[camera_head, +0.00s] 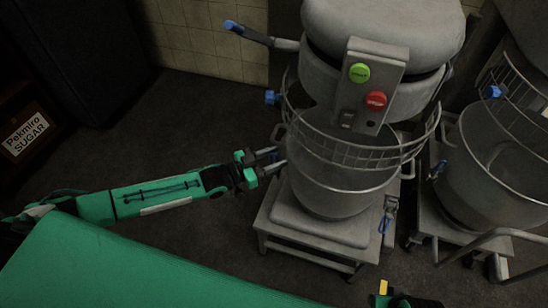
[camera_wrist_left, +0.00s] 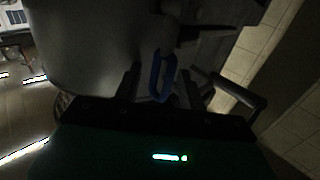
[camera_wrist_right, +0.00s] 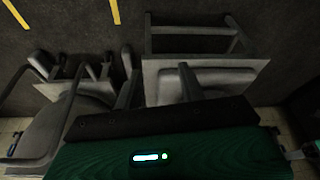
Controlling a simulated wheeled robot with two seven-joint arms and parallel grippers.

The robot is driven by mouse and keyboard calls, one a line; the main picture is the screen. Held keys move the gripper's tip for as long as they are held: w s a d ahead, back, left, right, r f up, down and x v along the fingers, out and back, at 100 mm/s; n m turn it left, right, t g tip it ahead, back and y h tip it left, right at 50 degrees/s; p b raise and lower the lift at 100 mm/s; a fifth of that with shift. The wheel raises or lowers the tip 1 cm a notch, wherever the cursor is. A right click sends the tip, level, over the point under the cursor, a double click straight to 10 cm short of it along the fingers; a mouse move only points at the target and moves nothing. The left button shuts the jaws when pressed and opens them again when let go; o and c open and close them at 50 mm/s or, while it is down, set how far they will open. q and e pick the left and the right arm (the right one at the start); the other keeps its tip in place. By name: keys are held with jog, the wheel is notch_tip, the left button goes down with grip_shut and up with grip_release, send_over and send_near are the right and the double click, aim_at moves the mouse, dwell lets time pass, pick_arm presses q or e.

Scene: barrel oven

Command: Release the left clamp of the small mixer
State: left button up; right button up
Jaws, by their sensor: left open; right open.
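The small mixer (camera_head: 382,30) stands in the middle of the head view, with its steel bowl (camera_head: 335,188) below a wire guard. My left gripper (camera_head: 278,160) is open at the left side of the bowl. In the left wrist view, the blue handle of the left clamp (camera_wrist_left: 163,74) stands between its spread fingers, and I cannot tell whether they touch it. The gripper hides this clamp in the head view. Another clamp with a blue handle (camera_head: 384,222) is on the right side of the bowl. My right gripper (camera_wrist_right: 158,88) is open and empty in its wrist view.
A second mixer with a large bowl (camera_head: 505,165) stands close on the right. A blue-tipped lever (camera_head: 250,34) sticks out left from the small mixer's head. The floor (camera_head: 165,110) between is clear.

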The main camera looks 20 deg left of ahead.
pick_arm(q)
jog(key=shift+c, duration=0.2)
grip_shut()
